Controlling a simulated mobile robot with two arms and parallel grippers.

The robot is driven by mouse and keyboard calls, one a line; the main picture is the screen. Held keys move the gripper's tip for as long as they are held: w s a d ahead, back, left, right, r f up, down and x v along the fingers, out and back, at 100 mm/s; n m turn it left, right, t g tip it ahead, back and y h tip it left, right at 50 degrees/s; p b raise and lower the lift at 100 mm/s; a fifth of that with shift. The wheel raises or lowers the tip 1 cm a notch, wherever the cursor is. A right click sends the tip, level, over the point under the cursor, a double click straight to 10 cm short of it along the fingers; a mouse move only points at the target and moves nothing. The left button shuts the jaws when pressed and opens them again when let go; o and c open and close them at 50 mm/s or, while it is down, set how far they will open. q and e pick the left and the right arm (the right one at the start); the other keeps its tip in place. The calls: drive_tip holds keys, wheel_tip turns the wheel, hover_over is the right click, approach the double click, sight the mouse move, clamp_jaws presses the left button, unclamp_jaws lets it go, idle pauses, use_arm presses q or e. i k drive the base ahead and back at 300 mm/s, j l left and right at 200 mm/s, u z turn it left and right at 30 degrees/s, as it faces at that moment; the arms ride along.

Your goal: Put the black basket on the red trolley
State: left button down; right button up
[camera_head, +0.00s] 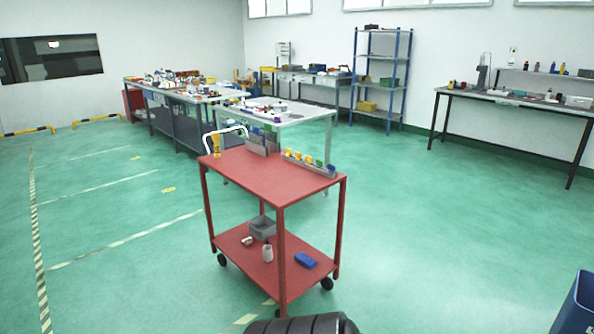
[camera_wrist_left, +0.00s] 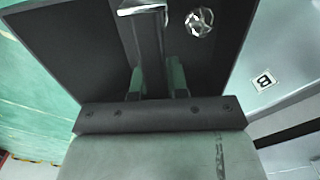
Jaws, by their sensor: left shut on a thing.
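The red trolley (camera_head: 264,176) stands in the middle of the head view, with a flat top and a lower shelf (camera_head: 245,245). In the left wrist view, the black basket (camera_wrist_left: 75,45) fills much of the upper picture as large dark panels. My left gripper (camera_wrist_left: 157,82) is shut on a dark upright part of the basket, one finger on each side. A shiny metal piece (camera_wrist_left: 200,21) shows against the dark panel. I cannot clearly make out the basket in the head view, nor my left gripper. My right gripper is in neither view.
A blue bin (camera_head: 578,308) stands at lower right. Open green floor surrounds the trolley's sides.

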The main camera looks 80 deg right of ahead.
sight(272, 176)
drive_tip(key=i+l+z, duration=0.1)
drive_tip(key=z, duration=1.5)
drive_tip(key=i+z, duration=0.2)
drive_tip(key=z, duration=0.2)
drive_tip(key=i+z, duration=0.15)
drive_tip(key=z, duration=0.25)
drive_tip(key=i+j+z, duration=0.1)
drive_tip(key=z, duration=0.3)
drive_tip(key=i+j+z, duration=0.2)
drive_tip(key=z, duration=0.15)
drive_tip(key=i+j+z, duration=0.2)
drive_tip(key=i+j, duration=0.2)
drive_tip(key=j, duration=0.2)
drive_tip(key=i+j+z, duration=0.15)
drive_tip(key=j, duration=0.2)
drive_tip(key=i+j+z, duration=0.1)
drive_tip(key=j, duration=0.25)
drive_tip(key=i+j+z, duration=0.1)
drive_tip(key=j, duration=0.25)
drive_tip(key=i, duration=0.1)
